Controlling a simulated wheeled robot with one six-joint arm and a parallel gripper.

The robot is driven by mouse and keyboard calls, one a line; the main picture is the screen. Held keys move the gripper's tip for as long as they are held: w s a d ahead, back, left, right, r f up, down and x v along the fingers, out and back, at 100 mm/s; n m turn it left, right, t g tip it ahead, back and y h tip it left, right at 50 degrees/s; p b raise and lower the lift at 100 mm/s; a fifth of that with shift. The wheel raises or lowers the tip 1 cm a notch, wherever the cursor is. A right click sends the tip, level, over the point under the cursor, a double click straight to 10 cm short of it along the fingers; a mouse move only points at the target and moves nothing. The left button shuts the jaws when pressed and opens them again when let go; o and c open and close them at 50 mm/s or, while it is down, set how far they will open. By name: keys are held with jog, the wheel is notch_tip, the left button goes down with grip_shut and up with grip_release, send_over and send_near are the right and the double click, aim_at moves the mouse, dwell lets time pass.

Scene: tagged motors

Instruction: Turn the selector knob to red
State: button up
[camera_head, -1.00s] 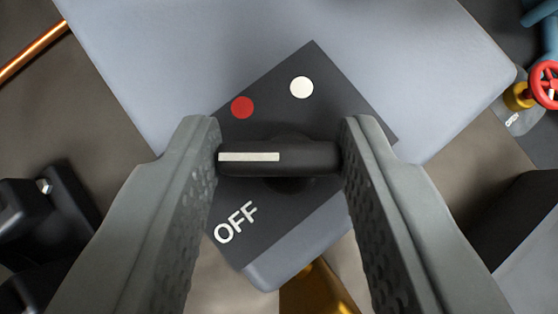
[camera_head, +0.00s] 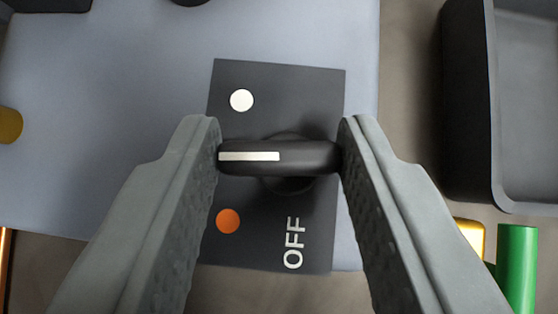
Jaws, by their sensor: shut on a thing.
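The selector knob (camera_head: 308,157) is a black bar handle on a dark square plate (camera_head: 300,90). My gripper (camera_head: 280,155) is shut on the knob, one finger at each end of the bar. The knob's white pointer line (camera_head: 250,156) points left in the view, about midway between the white dot (camera_head: 241,100) at upper left and the orange-red dot (camera_head: 228,221) at lower left. The "OFF" label (camera_head: 294,243) is at the plate's lower right.
The plate sits on a grey-blue panel (camera_head: 110,110). A dark open tray (camera_head: 468,110) stands at the right. A green cylinder (camera_head: 516,265) and a yellow part (camera_head: 472,238) are at lower right, and a brass-coloured part (camera_head: 9,125) is at the left edge.

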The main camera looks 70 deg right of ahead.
jog(key=shift+m+g, duration=0.4)
jog(key=shift+m, duration=0.1)
jog(key=o, duration=1)
jog(key=v, duration=1.7)
jog(key=shift+a+f, duration=0.1)
jog(key=shift+a, duration=0.3)
